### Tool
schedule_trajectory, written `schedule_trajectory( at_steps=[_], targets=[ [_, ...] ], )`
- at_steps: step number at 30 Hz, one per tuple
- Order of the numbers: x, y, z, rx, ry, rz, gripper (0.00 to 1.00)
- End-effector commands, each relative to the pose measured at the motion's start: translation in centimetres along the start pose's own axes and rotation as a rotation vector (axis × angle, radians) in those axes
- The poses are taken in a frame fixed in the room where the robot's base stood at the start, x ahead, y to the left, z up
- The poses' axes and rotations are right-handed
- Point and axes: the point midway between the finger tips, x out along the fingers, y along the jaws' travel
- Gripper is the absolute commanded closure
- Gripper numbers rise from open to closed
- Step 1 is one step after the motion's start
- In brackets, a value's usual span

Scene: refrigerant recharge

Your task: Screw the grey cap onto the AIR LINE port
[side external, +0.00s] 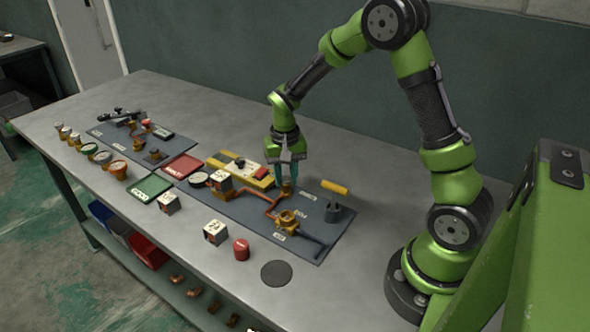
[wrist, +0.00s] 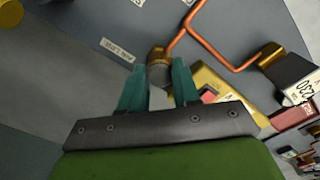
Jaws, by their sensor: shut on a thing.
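My gripper (side external: 287,172) is pointing down over the right-hand blue-grey mat in the side view. In the wrist view its two teal fingers (wrist: 158,83) are closed on the grey cap (wrist: 158,73), which is mostly hidden between them. The cap is in line with the brass port (wrist: 157,53) and appears to meet it; I cannot tell how far it is threaded. The AIR LINE label (wrist: 118,50) lies beside this port, upside down in the wrist view. The port also shows under the fingertips in the side view (side external: 287,188).
Copper piping (side external: 262,208) runs from the port to a brass valve (side external: 287,219). A yellow case (side external: 240,170), white blocks and a red cylinder (side external: 241,249) are nearby. The bench front right has free room.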

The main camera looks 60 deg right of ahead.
Motion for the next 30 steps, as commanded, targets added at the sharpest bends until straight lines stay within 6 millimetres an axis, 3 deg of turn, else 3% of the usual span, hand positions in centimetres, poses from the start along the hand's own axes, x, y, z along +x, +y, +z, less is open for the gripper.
schedule_trajectory(
  at_steps=[7,16,24,30],
  targets=[
    [0.0,-0.06,-0.01,0.262,0.001,0.0,0.98],
    [0.01,-0.07,-0.02,0.289,0.001,-0.001,0.98],
    [0.06,-0.11,-0.02,0.561,0.001,-0.001,0.98],
    [0.08,-0.09,-0.04,0.581,0.001,-0.001,0.98]
  ],
)
